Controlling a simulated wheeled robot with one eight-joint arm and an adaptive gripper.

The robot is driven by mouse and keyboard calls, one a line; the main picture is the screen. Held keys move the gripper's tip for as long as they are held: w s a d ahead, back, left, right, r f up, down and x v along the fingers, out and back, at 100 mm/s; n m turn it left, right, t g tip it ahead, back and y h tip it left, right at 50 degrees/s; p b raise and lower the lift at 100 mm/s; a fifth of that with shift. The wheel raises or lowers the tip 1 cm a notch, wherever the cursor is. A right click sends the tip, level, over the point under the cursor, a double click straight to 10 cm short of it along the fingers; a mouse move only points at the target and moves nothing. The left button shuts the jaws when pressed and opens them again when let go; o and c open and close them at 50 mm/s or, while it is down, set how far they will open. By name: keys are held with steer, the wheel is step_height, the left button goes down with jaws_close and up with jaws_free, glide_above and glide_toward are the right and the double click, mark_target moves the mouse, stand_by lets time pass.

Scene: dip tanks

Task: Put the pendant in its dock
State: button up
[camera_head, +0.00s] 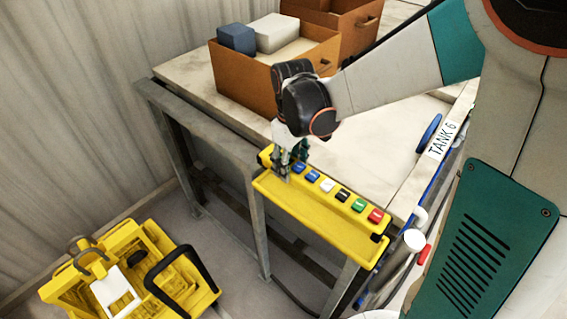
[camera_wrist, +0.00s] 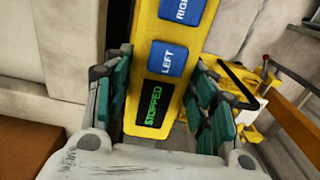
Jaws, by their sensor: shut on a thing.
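The pendant (camera_head: 335,189) is a long yellow bar with a row of coloured buttons. In the head view it lies lengthwise over a yellow tray-like holder (camera_head: 318,226), probably the dock, at the table's front edge. I cannot tell whether it rests fully in it. My gripper (camera_head: 288,165) is shut on the pendant's left end. In the wrist view my gripper's fingers (camera_wrist: 162,103) stand on both sides of the pendant (camera_wrist: 168,31), by its blue LEFT button (camera_wrist: 167,58) and a display (camera_wrist: 152,106) reading STOPPED. The pendant's far end is out of the wrist view.
An open brown box (camera_head: 240,80) with blue and grey blocks stands on the pale table (camera_head: 370,150). A TANK 6 label (camera_head: 443,139) is at the right. A yellow machine with a hook (camera_head: 130,268) sits on the floor, front left. White and red pipe ends (camera_head: 414,241) are near the holder's right end.

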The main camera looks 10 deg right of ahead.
step_height(320, 180, down, 9)
steer(key=shift+b, duration=0.75)
steer(key=o, duration=1.2)
steer(key=shift+c, duration=0.2)
